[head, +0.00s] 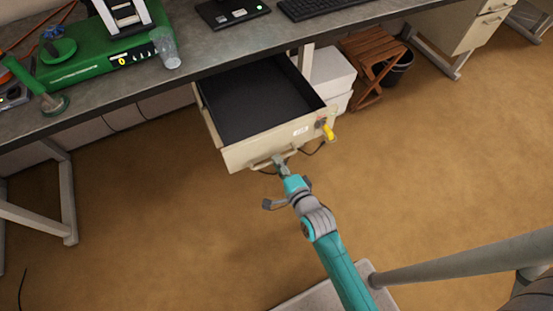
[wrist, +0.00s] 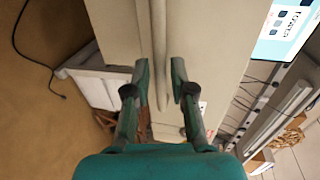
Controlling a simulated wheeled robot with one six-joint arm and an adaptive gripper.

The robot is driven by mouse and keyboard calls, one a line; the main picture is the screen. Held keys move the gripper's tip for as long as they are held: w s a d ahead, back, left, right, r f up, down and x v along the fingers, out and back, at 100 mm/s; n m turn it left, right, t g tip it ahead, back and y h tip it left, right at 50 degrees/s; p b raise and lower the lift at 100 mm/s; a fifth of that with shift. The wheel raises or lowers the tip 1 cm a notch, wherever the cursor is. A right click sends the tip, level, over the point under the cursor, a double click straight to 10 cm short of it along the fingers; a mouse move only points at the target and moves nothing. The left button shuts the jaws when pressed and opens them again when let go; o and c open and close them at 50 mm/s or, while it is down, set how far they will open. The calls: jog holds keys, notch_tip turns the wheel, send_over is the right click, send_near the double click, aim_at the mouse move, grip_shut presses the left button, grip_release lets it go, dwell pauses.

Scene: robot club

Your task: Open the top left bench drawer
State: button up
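The bench drawer (head: 235,150) is a cream box with a dark inside. It stands pulled well out from under the bench top, and its inside looks empty. Its bar handle (head: 262,165) runs along the front face and also shows upright in the wrist view (wrist: 159,40). My gripper (head: 278,162) is at the right part of this handle.
A yellow-tagged key (head: 327,131) hangs at the drawer front's right. The bench top (head: 225,62) carries a green device (head: 100,60), a clear cup (head: 165,48) and a keyboard (head: 315,6). White boxes (head: 328,72) and a wooden stool (head: 372,58) stand right of the drawer. The front floor is clear.

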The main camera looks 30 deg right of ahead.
jog(key=v, duration=0.9)
jog(key=shift+s, duration=0.35)
jog(key=s+r+n, duration=0.5)
jog(key=s+n, duration=0.4)
jog(key=s, duration=0.3)
jog(key=s+a+r+n, duration=0.1)
jog(key=s+r+n, duration=0.5)
jog(key=s+n, duration=0.3)
jog(key=s, duration=0.3)
jog(key=shift+s+g, duration=0.35)
jog(key=shift+g, duration=0.05)
